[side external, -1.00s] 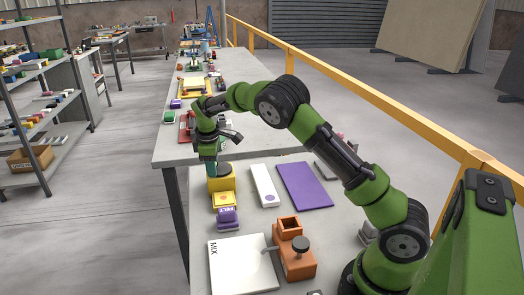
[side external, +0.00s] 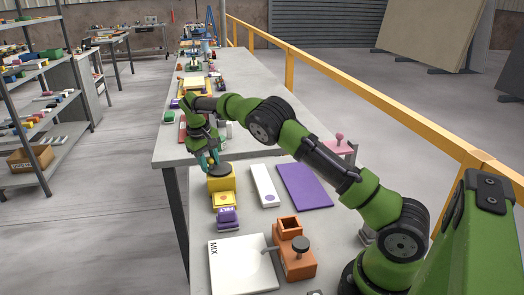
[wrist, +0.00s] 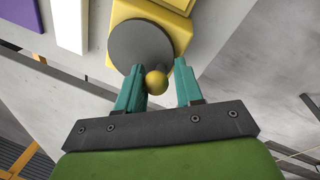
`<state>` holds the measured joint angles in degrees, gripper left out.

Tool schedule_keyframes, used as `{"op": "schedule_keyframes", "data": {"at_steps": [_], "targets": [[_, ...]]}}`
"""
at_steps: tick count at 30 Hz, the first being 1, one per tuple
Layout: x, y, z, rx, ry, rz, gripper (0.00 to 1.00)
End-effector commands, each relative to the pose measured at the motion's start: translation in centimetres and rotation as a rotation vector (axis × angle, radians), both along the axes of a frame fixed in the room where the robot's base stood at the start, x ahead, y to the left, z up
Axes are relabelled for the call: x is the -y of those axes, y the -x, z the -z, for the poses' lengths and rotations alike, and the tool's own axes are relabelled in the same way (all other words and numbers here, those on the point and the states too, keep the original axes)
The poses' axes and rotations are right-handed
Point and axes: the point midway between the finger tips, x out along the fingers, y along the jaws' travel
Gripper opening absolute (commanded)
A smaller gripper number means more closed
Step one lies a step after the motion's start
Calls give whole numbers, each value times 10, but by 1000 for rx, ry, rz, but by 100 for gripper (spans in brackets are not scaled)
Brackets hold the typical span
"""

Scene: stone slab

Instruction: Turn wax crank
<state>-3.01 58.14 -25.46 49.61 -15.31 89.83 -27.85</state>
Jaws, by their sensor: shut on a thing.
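The wax crank is a yellow box (side external: 222,187) with a dark grey disc (wrist: 141,46) on top and a small round yellow knob (wrist: 156,82) at the disc's edge. The box stands at the left side of the slab in the side view. My gripper (wrist: 158,86) has teal fingers on both sides of the knob and is shut on it. In the side view my gripper (side external: 208,161) is at the disc's far left edge, tilted. The knob is hidden there by the fingers.
Near the box are a purple block (side external: 228,219), a white bar (side external: 264,186) and a purple plate (side external: 304,186). A pink-handled item (side external: 339,143) is at the back right.

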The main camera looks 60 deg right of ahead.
Motion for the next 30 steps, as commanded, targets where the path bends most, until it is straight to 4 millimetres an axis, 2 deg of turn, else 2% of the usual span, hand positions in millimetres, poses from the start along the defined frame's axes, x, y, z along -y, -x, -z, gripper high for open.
{"op": "schedule_keyframes", "data": {"at_steps": [1,15,21,30], "targets": [[11,-1,-4,4,20,53,5],[21,-5,-3,0,18,477,5],[24,-5,-3,-1,16,606,5],[26,-5,-2,-6,15,710,5]]}}
